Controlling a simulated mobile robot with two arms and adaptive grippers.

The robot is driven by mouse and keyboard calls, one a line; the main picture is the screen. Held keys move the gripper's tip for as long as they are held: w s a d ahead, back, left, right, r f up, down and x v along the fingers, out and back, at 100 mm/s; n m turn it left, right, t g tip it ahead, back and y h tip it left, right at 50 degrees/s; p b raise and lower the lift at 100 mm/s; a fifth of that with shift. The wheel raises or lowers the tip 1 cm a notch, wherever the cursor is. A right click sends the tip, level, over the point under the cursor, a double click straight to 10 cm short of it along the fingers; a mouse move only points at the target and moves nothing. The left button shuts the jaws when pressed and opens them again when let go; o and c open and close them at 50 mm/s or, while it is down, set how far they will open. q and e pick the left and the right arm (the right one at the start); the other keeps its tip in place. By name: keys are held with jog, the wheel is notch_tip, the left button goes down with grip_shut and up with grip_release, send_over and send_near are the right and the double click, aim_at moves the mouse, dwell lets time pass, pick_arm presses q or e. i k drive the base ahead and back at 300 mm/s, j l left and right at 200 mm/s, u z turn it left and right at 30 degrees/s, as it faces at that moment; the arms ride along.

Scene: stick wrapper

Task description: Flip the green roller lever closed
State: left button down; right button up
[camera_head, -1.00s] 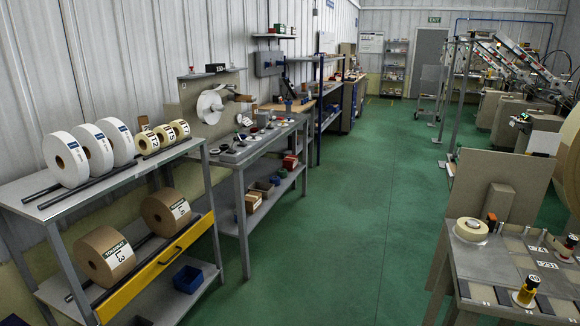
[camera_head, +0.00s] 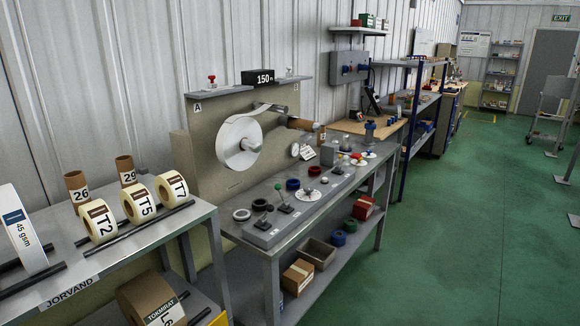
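Neither of my grippers is in view.
A shelf rack (camera_head: 130,250) with tape rolls (camera_head: 172,189) stands at the near left, close to the bench. The lower bench shelf holds a cardboard box (camera_head: 298,277) and bins. Green floor (camera_head: 450,240) to the right is clear.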

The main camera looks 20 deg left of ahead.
aim_at(277, 187)
jog(key=i+l, duration=0.1)
jog(key=i, duration=1.55)
jog(key=i+j+u, duration=0.05)
jog(key=j, duration=0.05)
